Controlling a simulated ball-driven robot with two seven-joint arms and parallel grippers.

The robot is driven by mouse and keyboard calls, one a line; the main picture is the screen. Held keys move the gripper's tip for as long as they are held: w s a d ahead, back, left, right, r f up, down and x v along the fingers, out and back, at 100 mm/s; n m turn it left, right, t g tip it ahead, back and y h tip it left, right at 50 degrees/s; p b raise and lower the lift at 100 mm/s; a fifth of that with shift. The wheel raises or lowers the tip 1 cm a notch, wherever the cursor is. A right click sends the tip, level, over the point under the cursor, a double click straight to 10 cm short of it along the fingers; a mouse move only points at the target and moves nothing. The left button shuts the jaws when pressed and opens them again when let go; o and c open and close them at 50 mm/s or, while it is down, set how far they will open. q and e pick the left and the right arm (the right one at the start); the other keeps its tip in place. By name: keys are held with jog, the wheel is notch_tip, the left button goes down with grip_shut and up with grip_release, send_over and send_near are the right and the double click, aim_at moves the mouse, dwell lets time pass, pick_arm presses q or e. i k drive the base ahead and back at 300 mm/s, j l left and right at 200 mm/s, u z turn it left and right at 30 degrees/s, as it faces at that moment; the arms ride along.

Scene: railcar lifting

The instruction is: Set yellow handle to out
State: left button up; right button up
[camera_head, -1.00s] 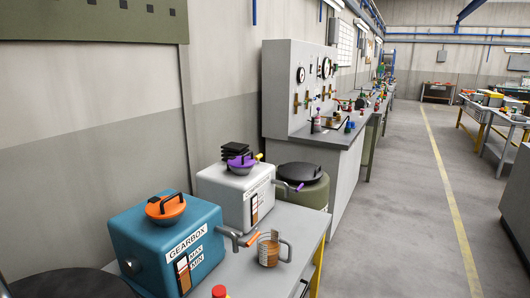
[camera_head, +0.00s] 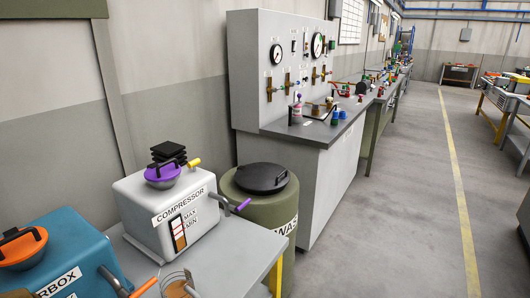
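A small yellow handle (camera_head: 193,163) sticks out at the back right of the white box labelled COMPRESSOR (camera_head: 150,208), beside its purple lid (camera_head: 162,174). Its mount is partly hidden behind the lid and box, and I see no "out" marking near it. A purple handle (camera_head: 243,205) sits on the tap at the compressor's right side. Neither of my grippers is in view.
A blue gearbox (camera_head: 65,250) with an orange lid (camera_head: 22,246) stands at lower left on the grey bench. A green drum (camera_head: 262,205) with a black lid stands beside the bench. A gauge panel (camera_head: 285,75) rises behind. The floor at right is clear.

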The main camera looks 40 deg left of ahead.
aim_at(192, 163)
jog(key=i+l, duration=0.1)
jog(key=i, duration=0.4)
jog(key=i+u, duration=0.1)
jog(key=i, duration=0.45)
jog(key=i+l+u, duration=0.1)
jog(key=i+u, duration=0.15)
jog(key=u, duration=0.15)
jog(key=i+l+u, duration=0.15)
jog(key=u, duration=0.2)
jog(key=i+l+u, duration=0.5)
jog(key=u, duration=0.3)
